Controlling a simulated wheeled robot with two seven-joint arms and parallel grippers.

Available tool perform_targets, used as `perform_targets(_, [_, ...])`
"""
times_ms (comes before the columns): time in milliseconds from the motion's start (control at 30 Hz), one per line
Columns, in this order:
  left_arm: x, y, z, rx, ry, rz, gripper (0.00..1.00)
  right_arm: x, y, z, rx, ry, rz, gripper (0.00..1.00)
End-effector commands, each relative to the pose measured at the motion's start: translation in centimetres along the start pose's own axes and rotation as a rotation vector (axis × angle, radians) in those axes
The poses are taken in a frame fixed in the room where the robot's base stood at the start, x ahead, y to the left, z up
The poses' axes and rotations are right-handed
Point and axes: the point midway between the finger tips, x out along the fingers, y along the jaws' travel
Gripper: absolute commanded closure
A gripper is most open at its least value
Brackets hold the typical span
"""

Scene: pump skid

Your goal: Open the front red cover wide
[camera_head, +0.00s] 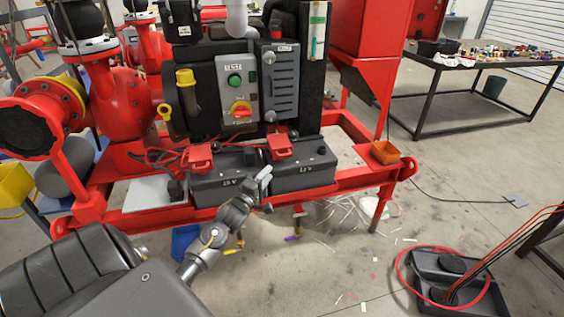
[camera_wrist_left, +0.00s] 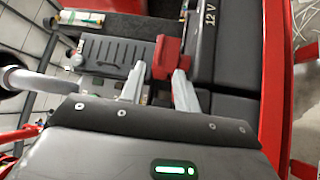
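Two red covers sit on the black batteries at the front of the skid, the left one (camera_head: 199,157) and the right one (camera_head: 279,148). My left gripper (camera_head: 264,180) is at the front of the right battery (camera_head: 300,172), below the right cover in the head view. In the left wrist view a red cover (camera_wrist_left: 168,58) lies just beyond the fingertips, overlapping the right finger's tip. The fingers (camera_wrist_left: 158,84) are apart with a gap between them. I cannot tell whether they touch the cover. My right gripper is not in view.
A grey control box (camera_head: 239,88) and a finned grey panel (camera_head: 280,82) stand behind the batteries. The red frame rail (camera_head: 345,182) runs along the front, with an orange tray (camera_head: 385,152) at its right. A black bin with red hose (camera_head: 455,280) is on the floor.

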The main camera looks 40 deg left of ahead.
Motion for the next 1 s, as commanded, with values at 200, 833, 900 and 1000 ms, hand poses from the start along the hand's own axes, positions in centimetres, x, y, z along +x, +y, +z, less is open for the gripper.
perform_targets(200, [1.8, 0.0, 0.0, 0.001, 0.001, -0.001, 0.69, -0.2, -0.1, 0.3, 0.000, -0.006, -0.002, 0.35])
perform_targets(833, [10.6, -0.2, 0.0, 0.003, 0.000, -0.004, 0.69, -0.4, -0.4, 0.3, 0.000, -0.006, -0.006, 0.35])
perform_targets(900, [10.8, -0.2, 0.0, 0.003, 0.000, -0.004, 0.69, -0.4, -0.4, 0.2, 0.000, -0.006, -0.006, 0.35])
perform_targets(1000, [10.8, -0.2, 0.0, 0.003, 0.000, -0.005, 0.69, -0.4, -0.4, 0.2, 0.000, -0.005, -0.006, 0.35])
